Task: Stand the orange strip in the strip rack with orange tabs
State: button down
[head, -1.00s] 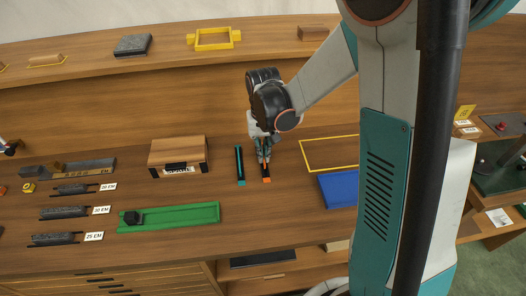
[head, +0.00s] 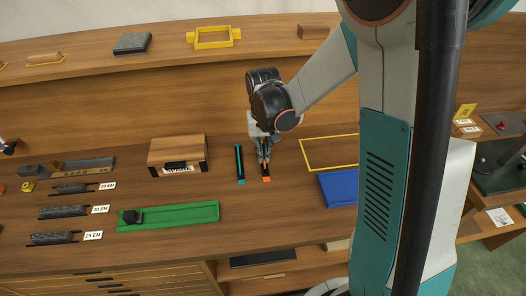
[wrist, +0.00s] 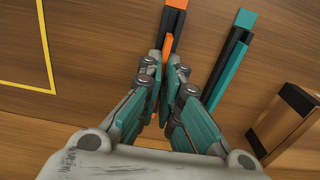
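The strip rack with orange tabs (wrist: 174,20) is a narrow black bar with an orange end tab; in the head view its orange tab (head: 267,180) shows just below my gripper. The orange strip (wrist: 168,42) is thin and stands between my fingertips, in line with the rack. My gripper (wrist: 166,68) points down over the rack, its fingers closed on the strip; it also shows in the head view (head: 264,157). The fingers hide most of the strip and rack, so I cannot tell whether the strip's lower edge is seated.
A similar black rack with teal tabs (head: 240,165) lies close beside, with a teal strip along it. A wooden box (head: 177,153) stands further left. A yellow outline (head: 330,139) and a blue mat (head: 338,188) lie to the right. A green tray (head: 190,215) is at front left.

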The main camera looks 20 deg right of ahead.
jog(key=shift+f, duration=0.1)
jog(key=c, duration=1.7)
grip_release()
jog(key=shift+r+p, duration=1.65)
jog(key=shift+r, duration=0.9)
